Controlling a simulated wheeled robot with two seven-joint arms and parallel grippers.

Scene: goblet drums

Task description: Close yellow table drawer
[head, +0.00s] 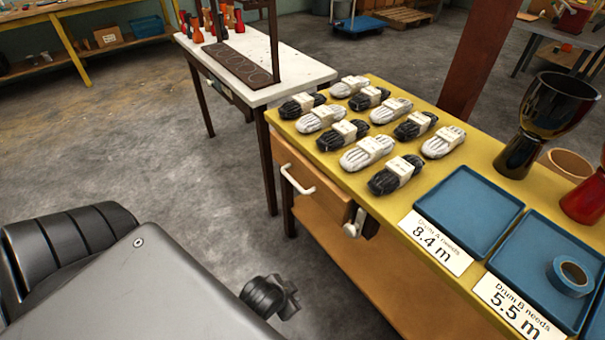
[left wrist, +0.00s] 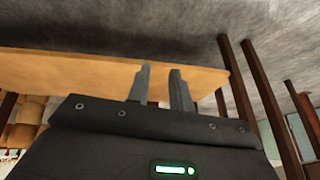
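The yellow table (head: 400,200) stands at the right in the head view. Its wooden drawer (head: 318,187) is at the near left end, with a pale handle (head: 297,180) on its front. The drawer front seems to stand a little out from the table; how far is hard to tell. My left gripper (left wrist: 160,72) shows in the left wrist view with its two fingers parted and nothing between them. A light wooden board (left wrist: 75,68) lies behind the fingertips; contact cannot be told. My right gripper is not in view.
Several wrapped rope bundles (head: 366,152), blue trays (head: 468,212), a blue tape roll (head: 571,276) and a dark goblet drum (head: 546,118) are on the tabletop. A pale fitting (head: 354,223) sits beside the drawer. A white-topped table (head: 285,68) stands behind. Floor (head: 130,140) at left is clear.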

